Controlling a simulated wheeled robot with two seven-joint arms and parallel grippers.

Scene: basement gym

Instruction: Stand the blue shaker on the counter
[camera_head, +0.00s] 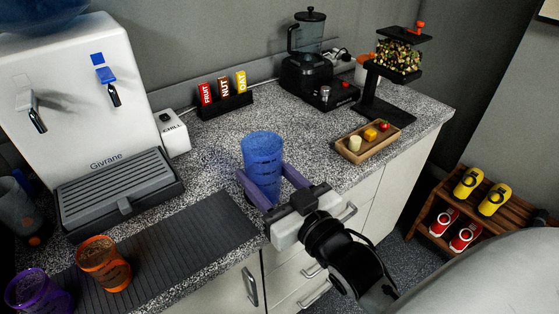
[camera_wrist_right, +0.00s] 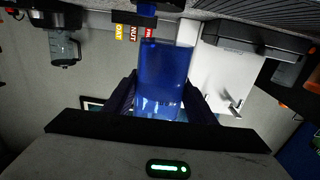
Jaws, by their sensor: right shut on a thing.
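The blue shaker (camera_head: 262,152) is a translucent cup, upright over the counter (camera_head: 215,150) just behind the dark ribbed mat. My right gripper (camera_head: 262,185) has its purple fingers shut around the shaker's sides. In the right wrist view the shaker (camera_wrist_right: 165,75) fills the space between the fingers, and that picture is upside down. The fingers partly hide the shaker's lower end, so I cannot tell if it touches the counter. My left gripper is not in view.
An orange cup (camera_head: 104,262) and a purple cup (camera_head: 40,292) stand at lower left by the ribbed mat (camera_head: 190,240). The water dispenser (camera_head: 90,110) is left. A bar box (camera_head: 224,104), blender (camera_head: 308,75), wooden tray (camera_head: 352,155) and black stand (camera_head: 385,112) are behind and right.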

